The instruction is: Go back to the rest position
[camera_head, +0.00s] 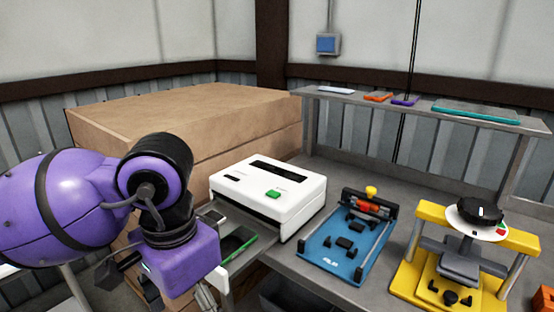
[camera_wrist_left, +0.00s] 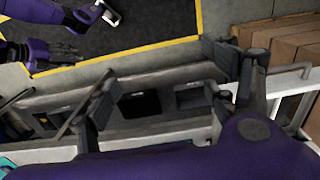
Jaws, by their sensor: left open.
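My left gripper (camera_wrist_left: 155,68) is open, its two dark fingers wide apart with nothing between them in the left wrist view. In the head view my purple left arm comes in from the left and points down, in front of the white machine and the cartons. The left gripper itself is mostly hidden there behind its purple wrist. Purple and dark parts of my own body show at the top left of the left wrist view; I cannot make out the right gripper's jaws there. My right arm is not in the head view.
A white machine (camera_head: 268,193) with a green button stands right of my left wrist, a tray extending from its front. Large brown cartons (camera_head: 180,112) stand behind the arm. A blue fixture (camera_head: 347,240) and a yellow press (camera_head: 431,212) stand further right on the grey bench.

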